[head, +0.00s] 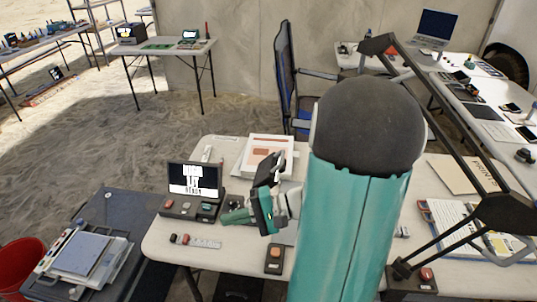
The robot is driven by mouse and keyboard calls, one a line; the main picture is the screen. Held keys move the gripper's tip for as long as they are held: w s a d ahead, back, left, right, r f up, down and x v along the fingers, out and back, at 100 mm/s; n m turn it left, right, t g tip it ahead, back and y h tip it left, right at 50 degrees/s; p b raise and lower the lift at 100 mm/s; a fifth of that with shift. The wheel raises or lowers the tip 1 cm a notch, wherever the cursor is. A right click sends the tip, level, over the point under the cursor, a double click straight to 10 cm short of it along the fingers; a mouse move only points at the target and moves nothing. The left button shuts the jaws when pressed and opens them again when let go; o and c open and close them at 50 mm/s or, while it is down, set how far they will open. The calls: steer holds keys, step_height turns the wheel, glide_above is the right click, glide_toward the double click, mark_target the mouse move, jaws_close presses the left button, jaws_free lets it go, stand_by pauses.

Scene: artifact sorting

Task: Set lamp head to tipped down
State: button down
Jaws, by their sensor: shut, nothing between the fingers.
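A dark lamp frame with paired bars stands at the right of the near table; its lower end is by a base with a red button (426,274). My gripper (232,216) is low over the table's left half, pointing left, shut and empty, well away from the lamp. My large teal arm link hides the table's middle.
A small screen (194,180) with a button panel (188,208) stands left of my gripper. A blue chair (288,85) is behind. A dark case (85,240) with papers stands at left.

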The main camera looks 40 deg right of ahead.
mark_target(272, 169)
steer(key=s+d+f+m+t+h, duration=0.2)
steer(key=s+d+m+t+h, duration=0.15)
steer(key=d+m+h, duration=0.35)
steer(key=s+d+f+m+t+h, duration=0.15)
steer(key=d+t+h, duration=0.3)
steer(key=d, duration=0.45)
steer(key=s+d+f+m+t+h, duration=0.2)
steer(key=s+d+m+t+h, duration=0.3)
steer(key=d, duration=0.4)
steer(key=a+x, duration=0.2)
steer(key=x, duration=1.2)
steer(key=shift+w+a+r, duration=0.15)
steer(key=shift+a, duration=0.35)
steer(key=shift+g+h, duration=0.25)
steer(key=shift+g, duration=0.05)
steer(key=shift+w+a+r+n, duration=0.25)
steer(key=shift+w+a+r, duration=0.1)
steer(key=shift+w+r, duration=0.15)
steer(key=shift+s, duration=0.1)
